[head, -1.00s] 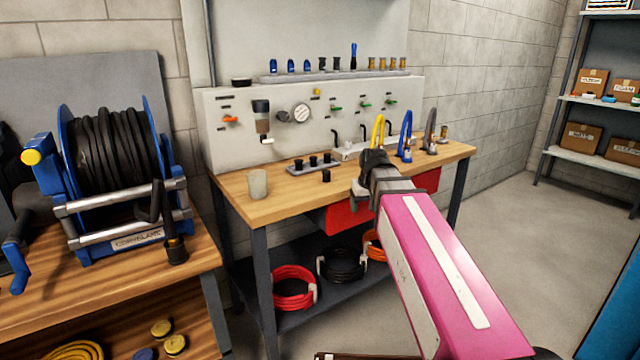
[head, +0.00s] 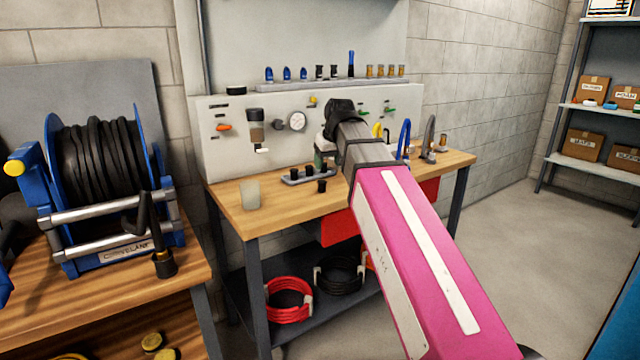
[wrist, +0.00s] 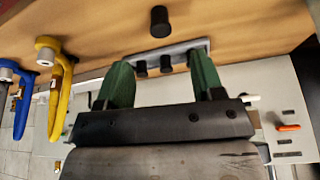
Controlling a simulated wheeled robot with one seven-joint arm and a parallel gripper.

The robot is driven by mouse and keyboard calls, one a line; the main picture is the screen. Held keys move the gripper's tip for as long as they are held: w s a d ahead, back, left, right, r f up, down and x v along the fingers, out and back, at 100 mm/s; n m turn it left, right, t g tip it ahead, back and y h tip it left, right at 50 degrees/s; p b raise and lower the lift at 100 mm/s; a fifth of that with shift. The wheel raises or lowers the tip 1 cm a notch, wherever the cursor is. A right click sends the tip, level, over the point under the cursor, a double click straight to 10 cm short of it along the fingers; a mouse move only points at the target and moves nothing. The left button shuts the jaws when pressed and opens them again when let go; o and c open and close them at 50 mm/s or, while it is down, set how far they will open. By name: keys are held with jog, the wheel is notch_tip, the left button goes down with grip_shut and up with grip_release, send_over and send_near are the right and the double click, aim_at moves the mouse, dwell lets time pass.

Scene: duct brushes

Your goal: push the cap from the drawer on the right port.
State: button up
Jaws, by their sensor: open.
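My gripper (head: 324,160) is over the bench in front of the panel, largely hidden behind my wrist in the head view. In the wrist view its two green fingers (wrist: 160,65) are apart with nothing held between them. A loose black cap (head: 322,186) stands upright on the bench, also in the wrist view (wrist: 160,20). Behind it is a grey rack (head: 306,177) with several black caps. I cannot tell which cap came from the drawer. The red drawer (head: 340,228) under the bench is partly hidden by my arm. The right port cannot be made out behind my arm.
Yellow (wrist: 60,95), blue (head: 404,138) and grey (head: 429,135) hooked tools stand on the bench's right. A cup (head: 250,193) stands at the left. The panel (head: 225,165) rises behind, with a gauge (head: 297,121) and a shelf of small fittings.

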aim_at(323, 182)
jog(key=shift+r, duration=0.1)
jog(key=shift+w, duration=0.1)
jog(key=shift+x, duration=2.8)
jog(key=shift+x, duration=2.6)
jog(key=shift+w+a, duration=0.1)
jog(key=c, duration=1)
